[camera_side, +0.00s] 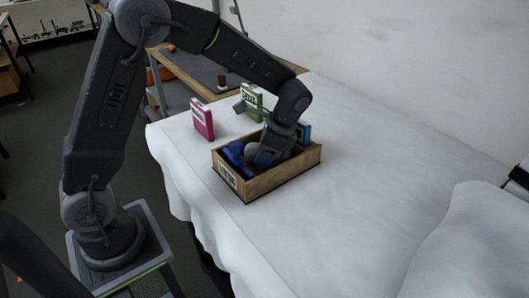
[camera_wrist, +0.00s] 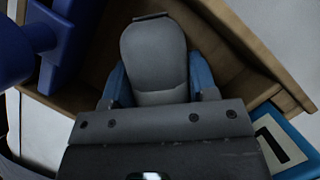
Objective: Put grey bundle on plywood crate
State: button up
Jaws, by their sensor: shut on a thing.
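The plywood crate (camera_side: 290,174) stands on the white-covered table, open at the top, with a label on its near end. Its wooden wall also shows in the wrist view (camera_wrist: 243,35). My gripper (camera_side: 265,157) reaches down into the crate from above. In the wrist view a grey rounded thing, which looks like the grey bundle (camera_wrist: 154,55), sits between the blue-sided fingers, and my gripper is shut on it. The bundle is inside the crate's outline; whether it touches the floor is hidden. A dark blue object (camera_side: 236,153) lies in the crate beside my gripper.
A pink box (camera_side: 202,118) and a green box (camera_side: 252,98) stand behind the crate. A blue box (camera_side: 304,133) stands close by its far right corner and shows in the wrist view (camera_wrist: 286,146). The white cloth (camera_side: 365,180) is clear to the right.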

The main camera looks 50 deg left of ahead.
jog(key=o, duration=0.9)
jog(key=shift+f, duration=0.1)
jog(key=shift+o, duration=0.2)
jog(key=v, duration=1.2)
jog(key=shift+s, duration=0.1)
jog(key=shift+r, duration=0.25)
jog(key=shift+s+r, duration=0.25)
jog(key=s+r+n+t+h, duration=0.2)
jog(key=s+n+t, duration=0.6)
jog(key=s, duration=1.2)
jog(key=shift+s+r+n+t+h, duration=0.15)
jog(key=shift+s+n+t+h, duration=0.1)
jog(key=shift+n+t+h, duration=0.25)
